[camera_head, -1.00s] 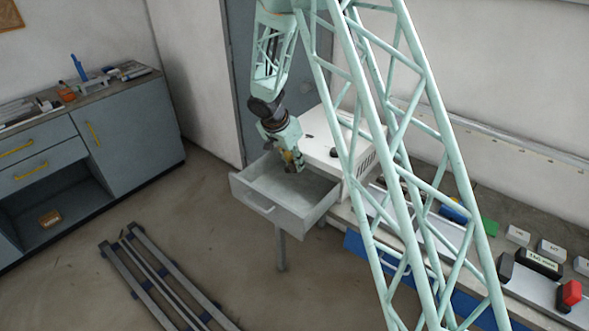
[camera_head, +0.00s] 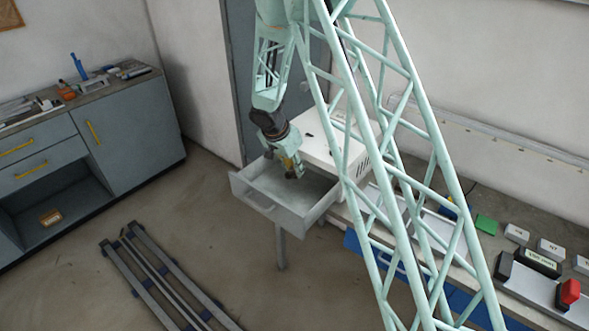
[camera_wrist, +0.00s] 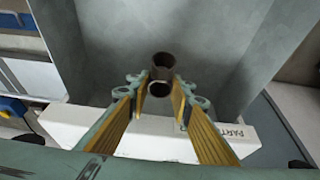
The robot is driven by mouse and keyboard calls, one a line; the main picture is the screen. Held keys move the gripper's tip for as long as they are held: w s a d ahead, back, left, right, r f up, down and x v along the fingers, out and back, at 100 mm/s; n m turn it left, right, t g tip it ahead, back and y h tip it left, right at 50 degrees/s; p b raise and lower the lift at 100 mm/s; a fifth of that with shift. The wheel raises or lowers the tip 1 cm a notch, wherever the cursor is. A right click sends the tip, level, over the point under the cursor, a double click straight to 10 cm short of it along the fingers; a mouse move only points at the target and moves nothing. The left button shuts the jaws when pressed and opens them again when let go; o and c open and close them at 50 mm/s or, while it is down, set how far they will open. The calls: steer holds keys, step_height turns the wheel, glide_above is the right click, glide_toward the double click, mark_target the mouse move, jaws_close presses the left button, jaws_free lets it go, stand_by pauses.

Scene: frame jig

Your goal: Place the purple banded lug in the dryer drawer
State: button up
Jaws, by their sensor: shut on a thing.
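The lug (camera_wrist: 163,63) is a small dark brownish cylinder with a paler ring at its near end. It sits between the fingertips of my gripper (camera_wrist: 160,90), which is shut on it. In the head view my gripper (camera_head: 294,172) points down over the open dryer drawer (camera_head: 262,204), near its back end by the dryer. The drawer's grey floor (camera_wrist: 160,25) lies beyond the lug in the wrist view. I cannot tell whether the lug touches the floor. The lug is too small to make out in the head view.
The white dryer (camera_head: 325,150) stands right behind the drawer; its labelled front (camera_wrist: 235,132) is close to my fingers. Drawer walls rise on both sides. A bench with a green block (camera_head: 486,225) and several labelled boxes is at right. A grey cabinet (camera_head: 130,120) stands at left.

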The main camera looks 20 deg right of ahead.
mark_target(287, 177)
steer(key=shift+f+b, duration=0.6)
steer(key=shift+b, duration=0.7)
stand_by(0.4)
steer(key=o, duration=0.9)
steer(key=shift+r+p, duration=0.65)
steer(key=shift+p, duration=0.6)
steer(key=shift+r, duration=0.2)
steer(key=shift+v, duration=5.8)
steer(key=shift+s, duration=0.1)
